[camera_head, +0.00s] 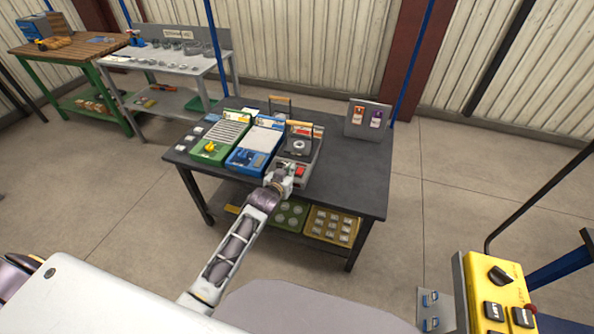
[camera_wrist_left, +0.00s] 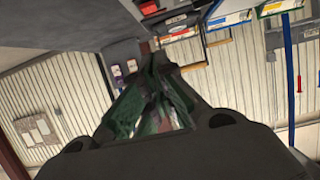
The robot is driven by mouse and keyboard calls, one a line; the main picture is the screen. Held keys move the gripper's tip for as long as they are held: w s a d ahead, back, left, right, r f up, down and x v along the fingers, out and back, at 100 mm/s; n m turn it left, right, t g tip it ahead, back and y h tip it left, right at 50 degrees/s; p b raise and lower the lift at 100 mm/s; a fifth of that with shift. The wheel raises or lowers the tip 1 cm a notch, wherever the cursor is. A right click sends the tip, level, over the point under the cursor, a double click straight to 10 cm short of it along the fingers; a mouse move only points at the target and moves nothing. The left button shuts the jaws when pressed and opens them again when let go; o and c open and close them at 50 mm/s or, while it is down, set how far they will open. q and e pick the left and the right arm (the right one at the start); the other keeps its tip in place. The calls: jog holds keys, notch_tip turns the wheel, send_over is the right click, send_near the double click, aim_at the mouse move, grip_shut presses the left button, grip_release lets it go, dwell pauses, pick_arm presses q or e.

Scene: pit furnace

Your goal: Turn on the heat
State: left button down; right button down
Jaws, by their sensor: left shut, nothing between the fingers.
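A yellow control box (camera_head: 490,290) stands at the lower right of the head view. It has a black rotary knob (camera_head: 500,275), black lettered push buttons (camera_head: 494,312) and a red button (camera_head: 531,309); the lettering is too small to read surely. My left gripper (camera_head: 283,179) is at the front of the dark worktable, in front of a grey unit with a red switch, well to the left of the yellow box. In the left wrist view its fingers (camera_wrist_left: 160,65) are together with nothing between them. I cannot tell whether it touches the unit. My right gripper is out of view.
The dark worktable (camera_head: 345,185) holds a green unit (camera_head: 220,138), a blue unit (camera_head: 257,146), the grey unit (camera_head: 300,148) and a tag board (camera_head: 368,120). Trays sit on its lower shelf. Two benches stand at back left. Floor between worktable and yellow box is open.

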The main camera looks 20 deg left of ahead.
aim_at(300, 171)
pick_arm(q)
jog(key=shift+w, duration=0.15)
